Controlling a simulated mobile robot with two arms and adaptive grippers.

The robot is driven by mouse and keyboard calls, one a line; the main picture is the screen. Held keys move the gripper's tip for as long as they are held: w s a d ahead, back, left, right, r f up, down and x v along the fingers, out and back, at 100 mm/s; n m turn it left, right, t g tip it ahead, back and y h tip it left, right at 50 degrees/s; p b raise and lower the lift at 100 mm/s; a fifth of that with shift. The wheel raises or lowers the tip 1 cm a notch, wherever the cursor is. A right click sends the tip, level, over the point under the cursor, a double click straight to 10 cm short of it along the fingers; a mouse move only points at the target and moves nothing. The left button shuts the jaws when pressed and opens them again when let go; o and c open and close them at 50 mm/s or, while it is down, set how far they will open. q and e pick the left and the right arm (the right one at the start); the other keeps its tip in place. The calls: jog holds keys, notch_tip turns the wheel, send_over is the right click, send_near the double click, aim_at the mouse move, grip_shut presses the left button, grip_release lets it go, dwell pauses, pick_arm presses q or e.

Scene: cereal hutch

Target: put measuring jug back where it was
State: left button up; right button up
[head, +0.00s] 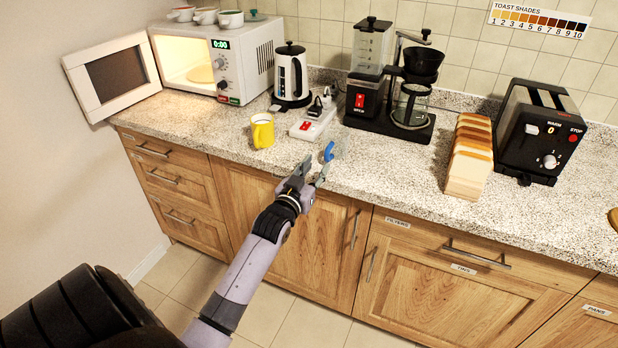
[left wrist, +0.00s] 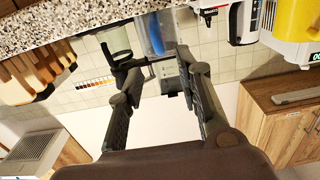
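The measuring jug is a clear vessel with a blue handle (head: 328,152). In the head view it stands on the countertop near the front edge, right of the yellow mug. Its clear body is hard to make out against the speckled stone. In the left wrist view, which is upside down, its clear body (left wrist: 115,40) and blue handle show just past my fingertips. My left gripper (head: 312,173) is at the counter's front edge, its two fingers spread towards the handle. In the left wrist view the gripper (left wrist: 157,62) is open with nothing visibly clamped. My right gripper does not show.
The yellow mug (head: 262,131) stands left of the jug. A bread loaf (head: 468,158) and toaster (head: 541,130) stand right. The microwave door (head: 112,76) is open. Counter between jug and bread is clear.

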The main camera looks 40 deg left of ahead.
pick_arm(q)
jog(key=s+d+f+m+g+h, duration=0.1)
jog(key=s+d+f+g, duration=0.4)
jog(key=f, duration=0.8)
jog(key=s+d+f+g+h, duration=0.15)
jog(key=s+f, duration=0.45)
jog(key=f, duration=0.7)
jog(key=s+d+f+m+g+h, duration=0.15)
jog(key=s+d+f, duration=0.35)
jog(key=f, duration=0.8)
jog(key=s+d+f+g, duration=0.2)
jog(key=s+f, duration=0.4)
jog(key=s, duration=0.6)
jog(key=s+d+f+m+g, duration=0.1)
jog(key=s+f, duration=0.5)
jog(key=s, duration=0.6)
jog(key=s+d+f+m+g, duration=0.1)
jog(key=s+d+f+g, duration=0.3)
jog(key=s, duration=0.8)
notch_tip(320, 180, down, 3)
jog(key=shift+r+g, duration=0.15)
jog(key=shift+g, duration=0.65)
jog(key=shift+s+m, duration=0.1)
jog(key=shift+m, duration=0.15)
